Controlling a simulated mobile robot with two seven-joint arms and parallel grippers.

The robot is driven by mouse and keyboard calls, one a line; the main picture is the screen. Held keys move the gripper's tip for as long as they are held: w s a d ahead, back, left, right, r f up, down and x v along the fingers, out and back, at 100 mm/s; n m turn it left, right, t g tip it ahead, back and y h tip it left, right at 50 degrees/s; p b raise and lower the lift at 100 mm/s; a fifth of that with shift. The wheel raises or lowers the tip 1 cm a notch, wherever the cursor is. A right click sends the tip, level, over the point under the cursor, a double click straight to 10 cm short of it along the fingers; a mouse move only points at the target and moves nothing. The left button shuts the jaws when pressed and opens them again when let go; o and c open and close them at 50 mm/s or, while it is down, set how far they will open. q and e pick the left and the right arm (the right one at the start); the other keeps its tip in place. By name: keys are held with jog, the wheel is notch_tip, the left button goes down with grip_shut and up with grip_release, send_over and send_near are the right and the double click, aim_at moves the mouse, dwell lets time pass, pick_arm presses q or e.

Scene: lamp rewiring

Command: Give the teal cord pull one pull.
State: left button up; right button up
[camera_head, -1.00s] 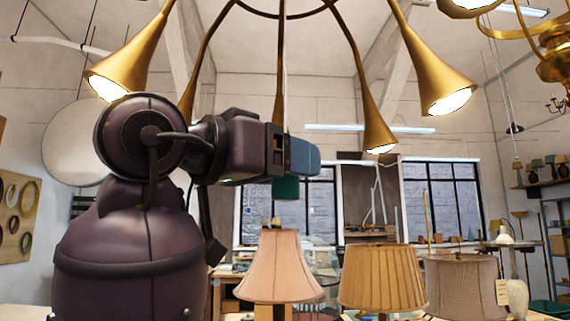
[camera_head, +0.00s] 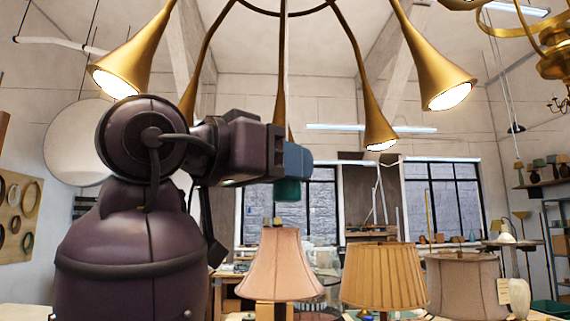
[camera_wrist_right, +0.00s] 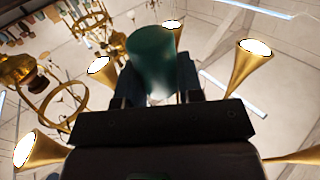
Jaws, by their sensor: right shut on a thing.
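The teal cord pull (camera_head: 287,190) hangs below the brass chandelier (camera_head: 374,115), and only its lower part shows under my right gripper's fingers in the head view. In the right wrist view the teal pull (camera_wrist_right: 152,60) is large and stands between the two fingers. My right gripper (camera_head: 298,160) is shut on it; the blue finger hides the pull's upper part in the head view. The cord itself cannot be clearly told from the brass arm behind. The chandelier's visible horn shades are lit. My left gripper is not in view.
Shaded lamps stand below: a pink one (camera_head: 282,262), a pleated tan one (camera_head: 383,277) and a brown one (camera_head: 463,284). Another brass fixture (camera_head: 553,60) hangs at the upper right. Brass horns surround my right gripper overhead. Windows (camera_head: 440,200) are far behind.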

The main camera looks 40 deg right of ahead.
jog(key=shift+f+b, duration=0.75)
jog(key=shift+f, duration=0.2)
jog(key=shift+r, duration=0.25)
jog(key=shift+r+p, duration=1)
jog(key=shift+r, duration=0.2)
jog(key=o, duration=1)
